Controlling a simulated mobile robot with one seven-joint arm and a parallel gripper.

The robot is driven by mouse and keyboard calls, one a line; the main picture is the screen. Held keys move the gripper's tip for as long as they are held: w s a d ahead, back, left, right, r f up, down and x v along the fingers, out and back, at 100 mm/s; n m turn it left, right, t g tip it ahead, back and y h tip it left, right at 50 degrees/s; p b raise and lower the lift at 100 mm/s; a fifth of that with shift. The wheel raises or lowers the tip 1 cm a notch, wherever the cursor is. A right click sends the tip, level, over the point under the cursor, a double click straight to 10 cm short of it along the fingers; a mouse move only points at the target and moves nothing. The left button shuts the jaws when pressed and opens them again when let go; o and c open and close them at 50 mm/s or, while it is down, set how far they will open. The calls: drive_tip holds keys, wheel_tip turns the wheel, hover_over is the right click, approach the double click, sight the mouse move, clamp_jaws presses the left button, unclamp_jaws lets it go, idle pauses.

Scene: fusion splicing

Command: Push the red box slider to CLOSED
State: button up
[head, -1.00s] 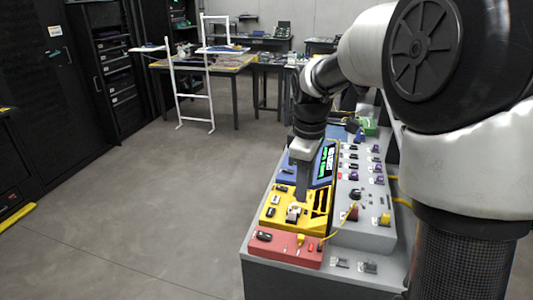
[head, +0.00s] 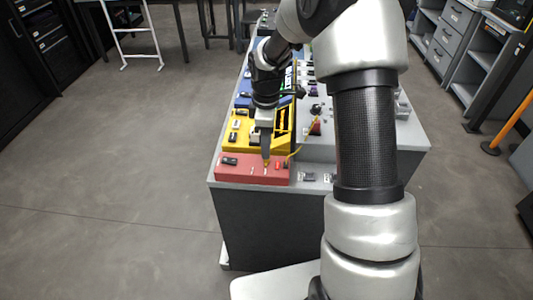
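The red box (head: 249,173) sits at the near left corner of the bench top. A black part (head: 229,161) is on its left and small orange-red parts (head: 278,165) are on its right. My gripper (head: 266,160) points down over the right half of the red box, with its tip at or just above the top face. The fingers look close together, but their gap is too small to judge. The slider and its marking are too small to make out for certain, and my gripper covers part of that area.
A yellow box (head: 236,141) stands right behind the red one, with a blue box (head: 243,102) beyond. The floor left of the bench is clear.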

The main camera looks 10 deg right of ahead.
sight(253, 167)
drive_tip(key=shift+f, duration=1.9)
clamp_jaws()
